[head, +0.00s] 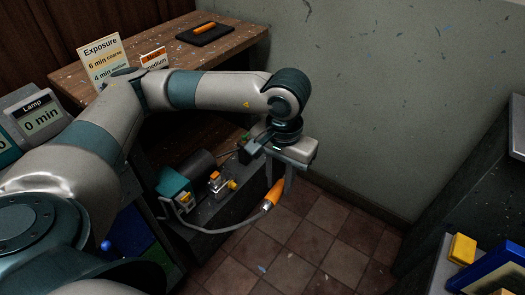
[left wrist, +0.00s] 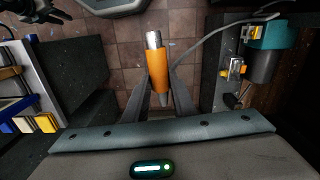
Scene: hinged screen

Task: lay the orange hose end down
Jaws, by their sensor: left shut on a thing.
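My left gripper (head: 279,187) is shut on the orange hose end (head: 273,192). It holds the hose end in the air above the tiled floor, beside the low shelf with the pump. In the left wrist view the orange hose end (left wrist: 156,69) lies between the two fingers (left wrist: 160,88), with its metal tip towards the top of the picture. A grey hose (head: 230,226) runs from the hose end in a curve to the pump unit (head: 172,188).
A grey wall (head: 375,90) is at the back right. Blue and yellow items (head: 485,265) are at the lower right. The floor (head: 310,238) between is clear.

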